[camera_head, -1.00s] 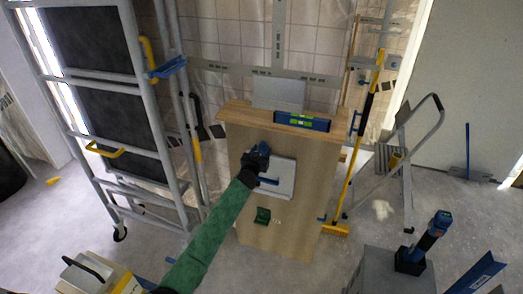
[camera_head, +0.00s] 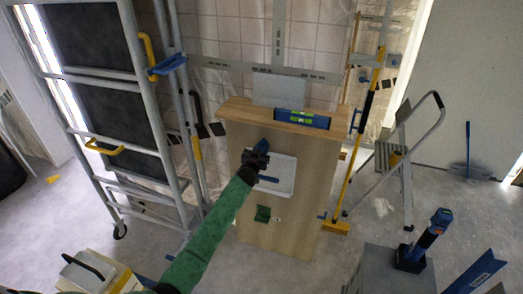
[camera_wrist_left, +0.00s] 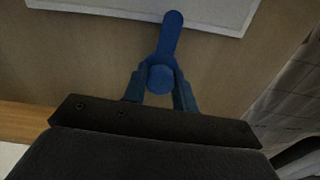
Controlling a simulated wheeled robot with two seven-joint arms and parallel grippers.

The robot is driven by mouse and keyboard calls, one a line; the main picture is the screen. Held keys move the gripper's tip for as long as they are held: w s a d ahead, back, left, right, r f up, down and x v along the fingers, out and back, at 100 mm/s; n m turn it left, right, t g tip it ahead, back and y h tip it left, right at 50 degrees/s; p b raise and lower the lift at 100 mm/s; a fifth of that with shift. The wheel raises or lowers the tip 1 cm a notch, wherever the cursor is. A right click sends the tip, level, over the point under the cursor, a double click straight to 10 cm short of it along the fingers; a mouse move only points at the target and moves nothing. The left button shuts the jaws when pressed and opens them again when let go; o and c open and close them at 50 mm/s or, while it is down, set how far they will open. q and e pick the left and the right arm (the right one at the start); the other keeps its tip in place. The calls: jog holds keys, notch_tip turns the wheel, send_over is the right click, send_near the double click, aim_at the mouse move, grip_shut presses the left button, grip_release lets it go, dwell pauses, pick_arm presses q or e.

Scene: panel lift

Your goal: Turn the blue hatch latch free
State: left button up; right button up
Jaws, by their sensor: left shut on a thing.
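The blue hatch latch (camera_wrist_left: 170,38) has a round hub and a lever arm. In the left wrist view the lever points up the picture and its tip overlaps the edge of the pale hatch panel (camera_wrist_left: 215,12). My left gripper (camera_wrist_left: 159,82) is shut on the latch at its round hub, one finger on each side. In the head view my left gripper (camera_head: 254,161) is at the upper left corner of the white hatch (camera_head: 285,172), partly hiding the latch. My right gripper is not in view.
The hatch is in a wooden cabinet (camera_head: 300,225) with a spirit level (camera_head: 303,119) on top. A scaffold frame (camera_head: 150,110) stands left, a stepladder (camera_head: 405,170) right. A blue tool (camera_head: 428,240) stands at lower right.

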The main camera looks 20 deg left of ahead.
pick_arm(q)
jog(key=m+b, duration=0.2)
jog(key=m, duration=0.3)
jog(key=shift+f, duration=0.15)
jog(key=m+b, duration=0.1)
jog(key=m, duration=0.1)
jog(key=shift+m, duration=0.4)
jog(key=m+b, duration=0.1)
jog(key=m, duration=0.6)
jog(key=shift+b, duration=0.3)
jog(key=m, duration=0.3)
jog(key=shift+m, duration=1.6)
jog(key=shift+m+p, duration=0.3)
jog(key=shift+m, duration=0.7)
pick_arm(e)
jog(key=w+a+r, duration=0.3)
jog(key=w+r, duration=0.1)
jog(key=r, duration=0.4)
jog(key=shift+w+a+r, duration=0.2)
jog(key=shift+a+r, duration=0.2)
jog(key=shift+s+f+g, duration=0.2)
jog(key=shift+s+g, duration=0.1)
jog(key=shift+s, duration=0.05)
